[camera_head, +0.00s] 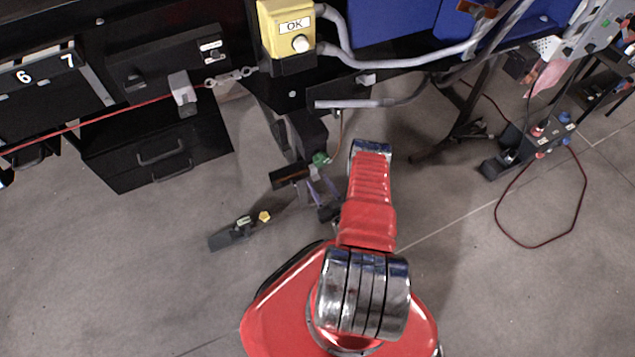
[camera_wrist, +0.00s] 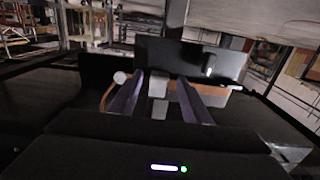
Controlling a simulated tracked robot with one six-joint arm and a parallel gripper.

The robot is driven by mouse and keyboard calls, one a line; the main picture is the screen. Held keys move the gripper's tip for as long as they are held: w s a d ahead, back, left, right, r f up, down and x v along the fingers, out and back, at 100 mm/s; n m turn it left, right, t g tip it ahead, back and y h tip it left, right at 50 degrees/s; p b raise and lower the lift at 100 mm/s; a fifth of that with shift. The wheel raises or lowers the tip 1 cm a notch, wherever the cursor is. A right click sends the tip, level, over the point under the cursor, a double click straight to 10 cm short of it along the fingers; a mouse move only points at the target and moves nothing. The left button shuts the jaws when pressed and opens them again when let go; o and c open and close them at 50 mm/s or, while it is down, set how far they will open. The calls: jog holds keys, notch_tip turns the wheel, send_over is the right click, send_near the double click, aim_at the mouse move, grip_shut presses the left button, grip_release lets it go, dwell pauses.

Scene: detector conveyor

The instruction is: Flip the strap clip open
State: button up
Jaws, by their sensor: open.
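My gripper (camera_wrist: 162,77) points away from the camera in the wrist view, its two purple fingers spread apart. A small grey block, likely the strap clip (camera_wrist: 158,86), shows between the fingers in front of a dark panel (camera_wrist: 190,58). I cannot tell whether the fingers touch it, or whether it is flipped open. A thin brown strip (camera_wrist: 232,87) runs sideways behind the fingers, with a pale round end at left. In the head view my gripper (camera_head: 317,188) is low, beside a dark brown-edged plate (camera_head: 290,177) under the conveyor. The clip is not clear there.
A yellow OK box (camera_head: 287,32) with grey pipes is above. A black drawer unit (camera_head: 160,150) and a red cord (camera_head: 95,120) with a grey block are at left. A pedal-like device (camera_head: 238,231) lies on the floor.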

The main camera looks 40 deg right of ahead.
jog(key=shift+x, duration=0.85)
jog(key=shift+c, duration=0.2)
